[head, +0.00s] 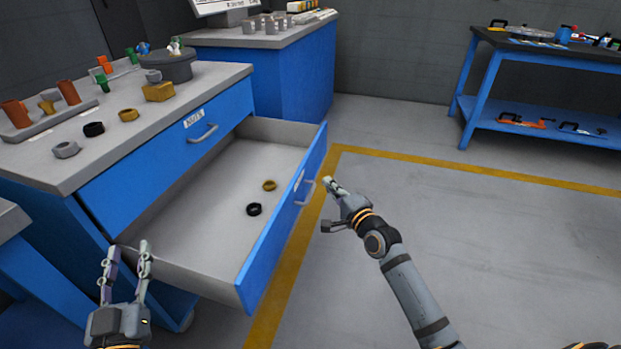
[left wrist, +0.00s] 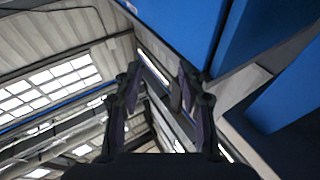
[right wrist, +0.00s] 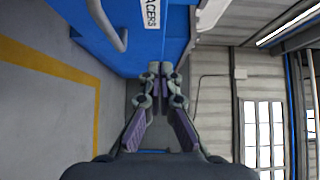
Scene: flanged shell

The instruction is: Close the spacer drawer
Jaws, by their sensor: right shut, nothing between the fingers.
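The spacer drawer (head: 185,220) is the lower, pulled-out drawer of the blue workbench. Its blue front (head: 262,246) and grey handle (head: 304,192) face right in the head view. A black ring (head: 254,209) and a brass ring (head: 269,185) lie inside it. In the right wrist view its label (right wrist: 151,14) ends in "ACERS" and the handle (right wrist: 105,25) is at upper left. My right gripper (head: 329,183) is shut and empty, just right of the handle, apart from it. My left gripper (head: 128,247) is open and empty at the drawer's near left corner.
The closed upper drawer (head: 165,150) is labelled NUTS. The worktop (head: 215,80) holds several nuts, a peg tray (head: 45,122) and a grey round part (head: 168,64). The floor (head: 440,230) right of the drawer is clear. A blue-legged table (head: 545,91) stands at the back right.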

